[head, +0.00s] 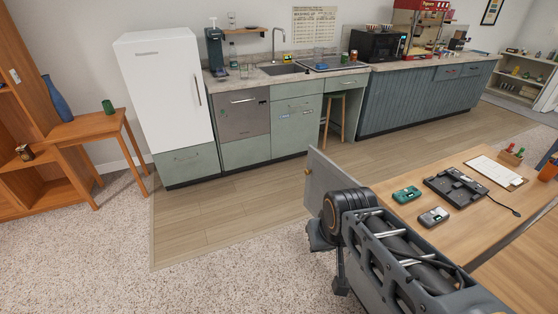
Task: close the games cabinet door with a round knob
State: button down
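A grey door panel (322,178) stands upright and swung out at the left end of a wooden-topped unit (405,217). A small round brass-coloured knob (307,171) is on its left edge. I take this to be the games cabinet door; the cabinet's inside is hidden. My arm reaches in from the lower right and covers the lower part of the door and the front of the unit. The arm's far end is just below and in front of the door. My gripper's fingers cannot be made out, and contact with the door cannot be told.
On the wooden top lie a green device (406,194), a grey device (433,216), a black device (456,187) and a clipboard (496,171). Open carpet (240,280) and wood floor lie to the left. A white fridge (165,90) and a kitchen counter line the back wall.

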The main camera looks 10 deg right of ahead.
aim_at(323, 176)
jog(key=u, duration=0.2)
jog(key=i, duration=1.55)
jog(key=z, duration=0.9)
